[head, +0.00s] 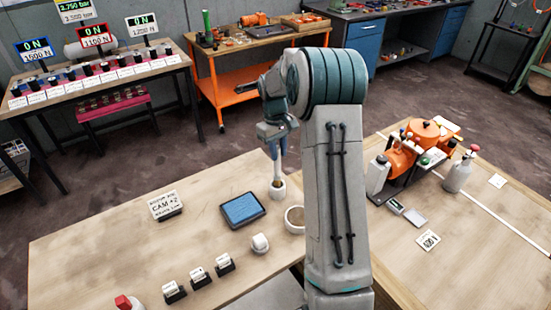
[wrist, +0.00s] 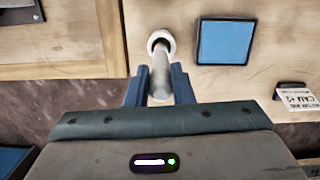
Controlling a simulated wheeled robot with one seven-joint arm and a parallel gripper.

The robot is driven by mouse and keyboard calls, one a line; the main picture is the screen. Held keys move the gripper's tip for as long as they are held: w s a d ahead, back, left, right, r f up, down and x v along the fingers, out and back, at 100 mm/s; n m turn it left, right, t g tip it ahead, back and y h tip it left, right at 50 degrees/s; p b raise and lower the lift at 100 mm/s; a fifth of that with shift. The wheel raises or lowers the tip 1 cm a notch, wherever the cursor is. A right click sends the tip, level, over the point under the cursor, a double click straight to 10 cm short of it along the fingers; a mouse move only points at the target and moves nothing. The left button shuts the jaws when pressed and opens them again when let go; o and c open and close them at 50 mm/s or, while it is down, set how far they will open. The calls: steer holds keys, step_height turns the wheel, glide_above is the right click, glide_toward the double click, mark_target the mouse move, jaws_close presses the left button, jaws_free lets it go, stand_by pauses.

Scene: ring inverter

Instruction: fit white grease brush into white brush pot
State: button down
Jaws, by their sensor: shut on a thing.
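My gripper (head: 277,137) points down over the table's far edge and is shut on the white grease brush (head: 277,165). In the wrist view, my gripper (wrist: 157,86) has its two blue fingers on either side of the pale brush handle (wrist: 160,76).
A blue-screened tablet (head: 243,210) lies left of the pot, and a CAM sign (head: 166,205) beyond it. An orange machine (head: 402,155) stands right.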

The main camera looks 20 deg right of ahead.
mark_target(279, 168)
steer(key=shift+s+f+b, duration=0.15)
steer(key=shift+f+b, duration=0.25)
steer(key=shift+f, duration=0.1)
steer(key=shift+f+b, duration=0.95)
steer(key=shift+f, duration=0.5)
steer(key=shift+f, duration=0.1)
steer(key=c, duration=1.3)
jaws_free()
steer(key=shift+o, duration=0.2)
